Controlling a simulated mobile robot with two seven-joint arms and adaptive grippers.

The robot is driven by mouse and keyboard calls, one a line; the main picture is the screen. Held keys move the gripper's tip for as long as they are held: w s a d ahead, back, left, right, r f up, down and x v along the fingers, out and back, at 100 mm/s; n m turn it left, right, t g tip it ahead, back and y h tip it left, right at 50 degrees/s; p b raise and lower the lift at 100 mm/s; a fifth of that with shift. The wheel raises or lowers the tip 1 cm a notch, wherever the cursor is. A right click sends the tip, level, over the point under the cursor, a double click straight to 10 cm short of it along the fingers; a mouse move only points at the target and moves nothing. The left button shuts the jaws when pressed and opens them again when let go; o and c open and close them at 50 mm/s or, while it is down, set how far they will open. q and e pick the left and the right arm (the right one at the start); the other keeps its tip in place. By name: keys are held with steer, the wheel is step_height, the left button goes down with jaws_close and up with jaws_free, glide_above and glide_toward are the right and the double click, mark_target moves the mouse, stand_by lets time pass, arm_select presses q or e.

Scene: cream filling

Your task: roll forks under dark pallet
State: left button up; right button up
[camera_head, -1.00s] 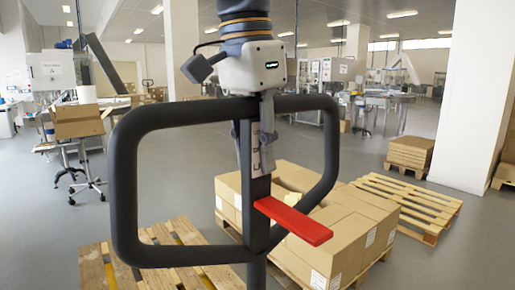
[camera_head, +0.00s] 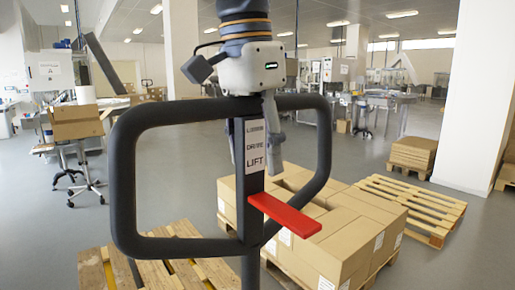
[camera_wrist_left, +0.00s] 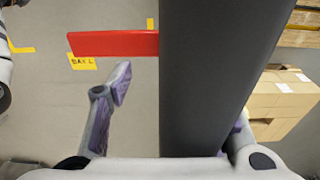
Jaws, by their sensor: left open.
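The black loop handle (camera_head: 126,190) of the pallet truck stands upright in front of me. Its central post carries a white label reading LOWER, DRIVE, LIFT (camera_head: 255,146) and a red lever (camera_head: 286,215). My left gripper (camera_head: 254,122) hangs over the post's top with its fingers spread to either side. In the left wrist view, the open fingers (camera_wrist_left: 172,120) straddle the dark post (camera_wrist_left: 215,75), the left one clearly apart from it. The forks are out of view. A wooden pallet (camera_head: 165,273) lies at lower left; I cannot tell whether it is the dark one. My right gripper is out of view.
Cartons (camera_head: 345,240) sit on a pallet right of the post. An empty light pallet (camera_head: 415,205) lies behind them. A white pillar (camera_head: 475,95) and stacked flat cartons (camera_head: 412,150) stand at right. A stool (camera_head: 85,180) stands at left. The middle floor is open.

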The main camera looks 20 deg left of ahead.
arm_select(q)
steer(key=shift+s+d, duration=0.15)
steer(key=shift+d, duration=0.1)
steer(key=shift+r, duration=0.35)
step_height(320, 180, up, 7)
steer(key=shift+s+a, duration=0.3)
steer(key=shift+s, duration=0.05)
